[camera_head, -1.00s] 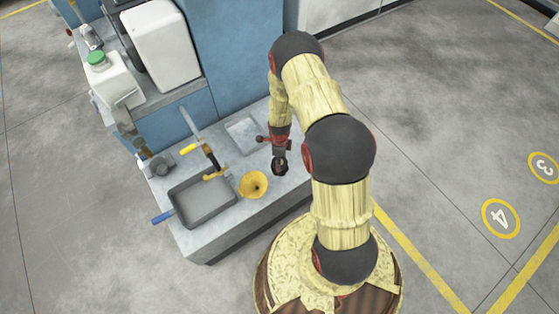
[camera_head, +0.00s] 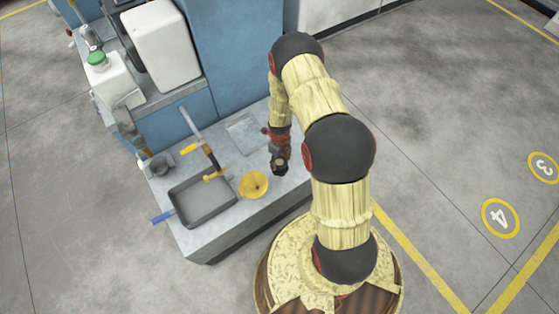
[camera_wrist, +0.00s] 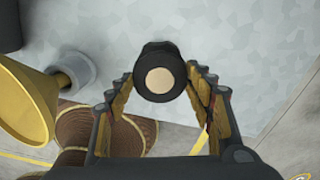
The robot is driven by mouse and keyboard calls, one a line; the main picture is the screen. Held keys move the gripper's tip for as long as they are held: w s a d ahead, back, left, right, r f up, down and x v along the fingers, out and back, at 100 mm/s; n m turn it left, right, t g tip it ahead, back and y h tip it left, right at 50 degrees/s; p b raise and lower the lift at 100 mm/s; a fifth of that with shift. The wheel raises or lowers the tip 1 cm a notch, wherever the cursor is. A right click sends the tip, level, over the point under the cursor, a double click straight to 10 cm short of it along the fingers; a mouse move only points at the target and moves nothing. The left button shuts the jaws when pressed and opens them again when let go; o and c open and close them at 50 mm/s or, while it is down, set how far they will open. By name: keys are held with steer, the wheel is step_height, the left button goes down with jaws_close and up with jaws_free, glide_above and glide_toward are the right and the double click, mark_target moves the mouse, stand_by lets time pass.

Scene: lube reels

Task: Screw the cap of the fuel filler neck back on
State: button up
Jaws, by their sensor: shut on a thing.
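My gripper (camera_head: 280,166) is over the right part of the grey bench in the head view. In the wrist view, its two fingers (camera_wrist: 160,82) are shut on a dark round piece with a pale tan disc in its middle (camera_wrist: 159,81). This looks like the cap (camera_head: 281,162), which shows small in the head view. The bench top is behind it in the wrist view. I cannot pick out the fuel filler neck with certainty, nor tell whether the cap touches anything besides the fingers.
A yellow funnel (camera_head: 254,184) is left of my gripper, with a dark tray (camera_head: 205,201) beyond it. A shallow grey tray (camera_head: 243,133) is behind. A white canister with a green cap (camera_head: 114,80) stands on the left shelf.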

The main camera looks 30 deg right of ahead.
steer(key=shift+m, duration=0.4)
steer(key=o, duration=1.3)
steer(key=shift+c, duration=0.2)
steer(key=shift+o, duration=0.2)
steer(key=o, duration=0.3)
steer(key=shift+r, duration=0.1)
steer(key=shift+r+p, duration=2.15)
steer(key=shift+r, duration=0.8)
